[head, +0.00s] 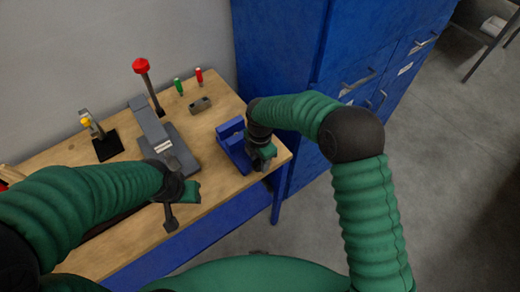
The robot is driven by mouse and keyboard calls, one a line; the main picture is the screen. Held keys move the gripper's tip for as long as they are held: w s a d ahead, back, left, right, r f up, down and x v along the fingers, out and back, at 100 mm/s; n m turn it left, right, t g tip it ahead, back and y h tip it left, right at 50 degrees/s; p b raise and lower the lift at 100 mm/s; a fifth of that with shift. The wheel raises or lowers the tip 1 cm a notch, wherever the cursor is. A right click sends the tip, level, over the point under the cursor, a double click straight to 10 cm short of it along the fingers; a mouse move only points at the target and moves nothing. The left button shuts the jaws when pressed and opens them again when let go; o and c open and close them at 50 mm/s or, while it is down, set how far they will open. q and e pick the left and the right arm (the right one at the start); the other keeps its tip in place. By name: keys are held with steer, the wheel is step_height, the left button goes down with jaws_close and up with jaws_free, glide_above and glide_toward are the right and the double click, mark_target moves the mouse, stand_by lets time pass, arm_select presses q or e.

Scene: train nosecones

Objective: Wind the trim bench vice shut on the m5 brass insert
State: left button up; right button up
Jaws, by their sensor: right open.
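The blue bench vice (231,128) stands near the right end of the wooden bench. My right gripper (263,160) is open at the right side of the vice, close to its front end. I cannot tell whether it touches the vice, and it hides part of that side. The vice's handle and the m5 brass insert cannot be made out. My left gripper (181,200) is over the front edge of the bench, left of the vice and apart from it. Its fingers are too unclear to tell open from shut.
The bench top (215,178) also holds a grey press-like tool (151,125) with a red-knobbed lever (140,66), a small grey block (200,104), green and red-handled tools, and a black-based clamp (107,146). Blue cabinets (285,45) stand behind and right.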

step_height(320, 180, up, 16)
steer(key=b, duration=0.1)
steer(key=shift+w, duration=0.2)
steer(key=shift+d, duration=0.15)
step_height(320, 180, down, 16)
steer(key=shift+d+p, duration=0.1)
steer(key=shift+p, duration=0.7)
steer(key=shift+s, duration=0.1)
jaws_close()
